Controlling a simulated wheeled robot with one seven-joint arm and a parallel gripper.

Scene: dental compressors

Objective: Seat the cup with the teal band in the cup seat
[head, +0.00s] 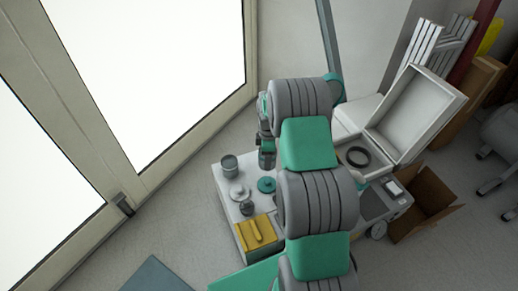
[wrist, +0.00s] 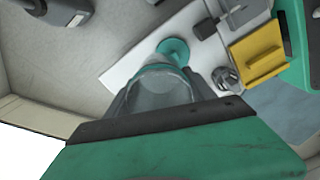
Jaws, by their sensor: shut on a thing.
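My gripper (wrist: 160,98) is shut on a clear cup with a teal band (wrist: 160,84), held between the two fingers in the wrist view. In the head view my gripper (head: 266,160) is above the back of the white table, and the held cup cannot be made out there. A teal round disc (head: 266,184) lies on the table near the gripper. It also shows just beyond the cup in the wrist view (wrist: 174,47). A white round piece (head: 240,193) lies left of the teal disc. I cannot tell which piece is the cup seat.
A grey cup-like container (head: 229,166) stands at the table's back left. A small dark metal piece (head: 246,207) and a yellow tray (head: 266,241) are nearer the front. An open white case (head: 415,105) and a cardboard box (head: 426,198) stand to the right.

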